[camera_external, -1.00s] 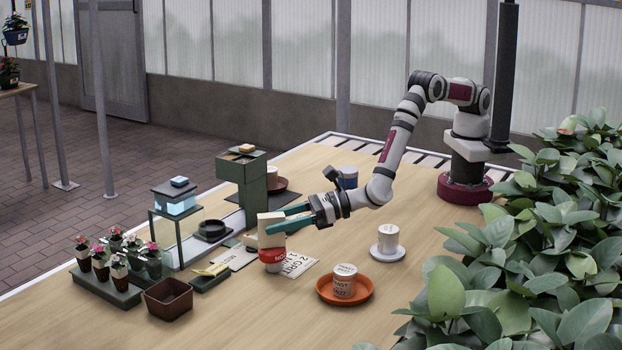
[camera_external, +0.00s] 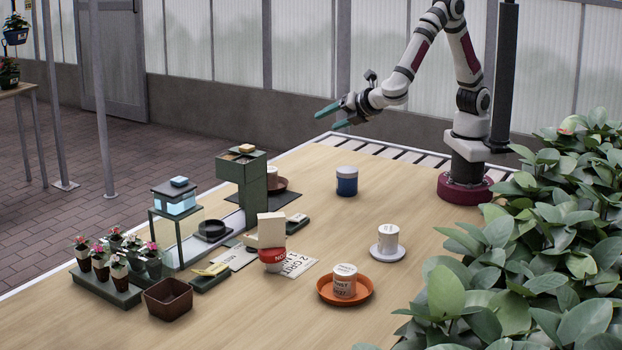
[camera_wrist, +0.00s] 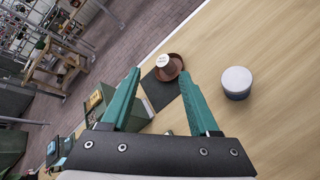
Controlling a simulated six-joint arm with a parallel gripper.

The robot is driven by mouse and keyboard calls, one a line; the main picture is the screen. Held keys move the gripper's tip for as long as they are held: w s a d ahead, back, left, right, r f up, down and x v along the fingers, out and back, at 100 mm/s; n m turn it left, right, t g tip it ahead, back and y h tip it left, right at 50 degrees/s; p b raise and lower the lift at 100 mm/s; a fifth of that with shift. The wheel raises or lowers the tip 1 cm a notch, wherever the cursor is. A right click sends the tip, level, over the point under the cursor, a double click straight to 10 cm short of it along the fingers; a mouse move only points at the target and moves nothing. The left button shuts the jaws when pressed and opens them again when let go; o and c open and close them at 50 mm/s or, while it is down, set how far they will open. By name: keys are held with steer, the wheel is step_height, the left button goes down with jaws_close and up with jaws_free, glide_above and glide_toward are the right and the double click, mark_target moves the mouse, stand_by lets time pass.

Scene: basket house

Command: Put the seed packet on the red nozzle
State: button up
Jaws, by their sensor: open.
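A pale, box-shaped packet (camera_external: 271,230), which looks like the seed packet, stands upright on top of the red nozzle (camera_external: 271,255). The nozzle is red with white lettering and a paler lower part, and stands on the table beside printed sheets. My gripper (camera_external: 331,119) is high above the back edge of the table, well away from both. Its teal fingers are apart with nothing between them, as the wrist view (camera_wrist: 160,78) also shows. I cannot make out the packet or the nozzle in the wrist view.
A blue jar (camera_external: 347,187) stands at the back; it also shows in the wrist view (camera_wrist: 237,88). A white cup (camera_external: 388,238) and a labelled tin (camera_external: 345,284) on an orange saucer stand right. A green pedestal (camera_external: 241,185), a lantern and potted flowers stand left. Leafy plants crowd the right edge.

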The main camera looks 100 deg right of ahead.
steer(key=s+d+m+g+y, duration=0.35)
steer(key=s+m, duration=0.35)
steer(key=s, duration=0.3)
steer(key=s+d+m+g+y, duration=0.2)
steer(key=s+m+g, duration=0.2)
steer(key=s+m, duration=0.45)
steer(key=s+a+m+y, duration=0.6)
steer(key=s+a, duration=0.3)
steer(key=shift+s+t, duration=0.15)
steer(key=shift+t, duration=0.2)
steer(key=shift+m+y, duration=0.25)
